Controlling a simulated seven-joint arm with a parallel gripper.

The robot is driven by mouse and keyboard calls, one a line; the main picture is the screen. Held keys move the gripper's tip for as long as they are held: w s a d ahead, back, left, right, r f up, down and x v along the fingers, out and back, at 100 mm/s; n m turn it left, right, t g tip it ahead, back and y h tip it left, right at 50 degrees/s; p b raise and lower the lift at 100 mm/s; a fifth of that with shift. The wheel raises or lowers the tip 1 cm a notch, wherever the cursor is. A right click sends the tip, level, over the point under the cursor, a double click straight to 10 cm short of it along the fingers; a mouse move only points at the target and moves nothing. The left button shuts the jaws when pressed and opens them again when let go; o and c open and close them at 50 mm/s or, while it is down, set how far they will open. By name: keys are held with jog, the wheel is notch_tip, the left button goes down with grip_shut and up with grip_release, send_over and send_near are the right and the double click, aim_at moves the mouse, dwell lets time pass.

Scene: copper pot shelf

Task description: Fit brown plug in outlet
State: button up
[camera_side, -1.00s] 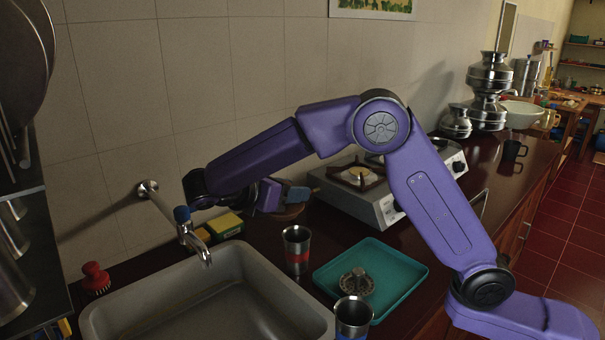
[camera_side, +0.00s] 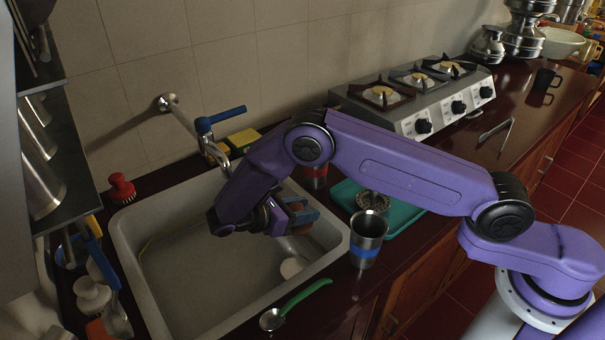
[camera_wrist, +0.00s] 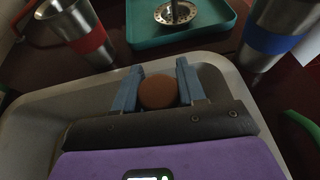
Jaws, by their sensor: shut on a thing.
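The brown plug (camera_wrist: 157,93) is a rounded brown piece between the two blue fingers of my gripper (camera_wrist: 157,74) in the wrist view. My gripper is shut on it. In the side view my gripper (camera_side: 299,216) is over the right part of the grey sink (camera_side: 140,270), with brown showing beside its blue fingers. I cannot make out the outlet; my arm hides part of the basin. A pale round thing (camera_side: 292,267) lies in the sink below my gripper, and I cannot tell what it is.
A steel tumbler with a blue band (camera_side: 367,238) stands right of the sink. A red-banded one (camera_side: 315,177) is behind my arm. A teal tray (camera_side: 405,215) holds a metal strainer-like piece (camera_side: 372,200). The tap (camera_side: 212,145) rises behind the sink. A green-handled spoon (camera_side: 300,297) lies in front.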

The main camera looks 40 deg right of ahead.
aim_at(302, 260)
notch_tip(302, 260, down, 18)
jog(key=shift+r, duration=0.2)
dwell(0.6)
jog(key=shift+f, duration=0.6)
dwell(0.4)
jog(key=o, duration=1.1)
jog(key=shift+o, duration=0.2)
jog(key=shift+a, duration=0.1)
